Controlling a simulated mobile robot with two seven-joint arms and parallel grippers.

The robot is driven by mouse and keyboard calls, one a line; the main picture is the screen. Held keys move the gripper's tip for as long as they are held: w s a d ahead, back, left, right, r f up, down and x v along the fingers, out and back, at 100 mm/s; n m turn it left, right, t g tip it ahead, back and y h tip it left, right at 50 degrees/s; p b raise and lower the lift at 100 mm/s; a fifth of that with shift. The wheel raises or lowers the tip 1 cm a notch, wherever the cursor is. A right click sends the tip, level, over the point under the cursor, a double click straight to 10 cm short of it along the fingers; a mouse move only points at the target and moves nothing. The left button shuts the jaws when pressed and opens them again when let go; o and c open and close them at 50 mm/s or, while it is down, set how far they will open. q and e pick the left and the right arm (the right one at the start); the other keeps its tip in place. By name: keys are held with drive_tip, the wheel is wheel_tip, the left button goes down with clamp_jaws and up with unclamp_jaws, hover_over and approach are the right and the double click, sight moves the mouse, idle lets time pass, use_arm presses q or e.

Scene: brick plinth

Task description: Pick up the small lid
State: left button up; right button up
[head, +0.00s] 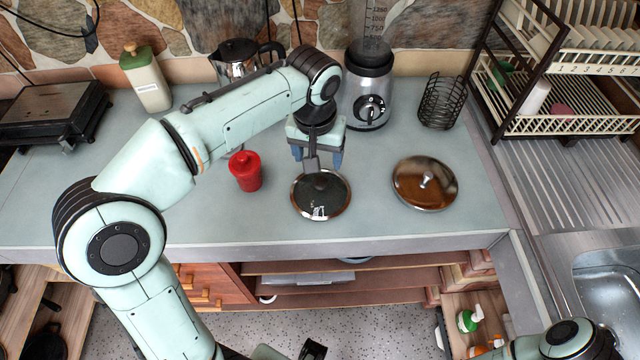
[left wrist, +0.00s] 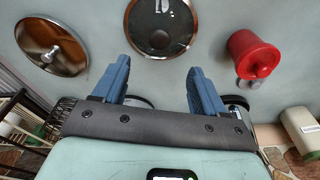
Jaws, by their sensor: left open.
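The small lid (head: 328,208), round and dark with a metal rim, lies flat on the counter in the head view. It also shows at the top of the left wrist view (left wrist: 176,40), with a dark knob at its middle. A slightly larger brown, shiny lid (head: 408,190) with a metal knob lies to its right; it shows at left in the left wrist view (left wrist: 62,62). My left gripper (head: 317,158) is open and empty, pointing down above the small lid's far edge. Its blue fingers (left wrist: 158,68) appear apart from the lid.
A red lidded jar (head: 246,176) stands left of the small lid. A blender (head: 369,90), a coffee pot (head: 237,58) and a black wire holder (head: 440,103) stand behind. A dish rack (head: 560,125) is at right. The counter (head: 270,228) in front is clear.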

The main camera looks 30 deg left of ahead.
use_arm(q)
hover_over(321, 182)
drive_tip(key=s, duration=0.1)
wheel_tip(321, 182, down, 6)
drive_tip(key=shift+s+d+b, duration=0.1)
drive_tip(key=shift+s+b, duration=0.05)
drive_tip(key=shift+b, duration=0.2)
drive_tip(key=shift+w+f, duration=0.2)
drive_tip(key=shift+f, duration=0.7)
drive_tip(key=shift+w+f, duration=0.2)
drive_tip(key=shift+f, duration=0.7)
drive_tip(key=shift+w+f, duration=0.2)
drive_tip(key=shift+f, duration=0.7)
clamp_jaws()
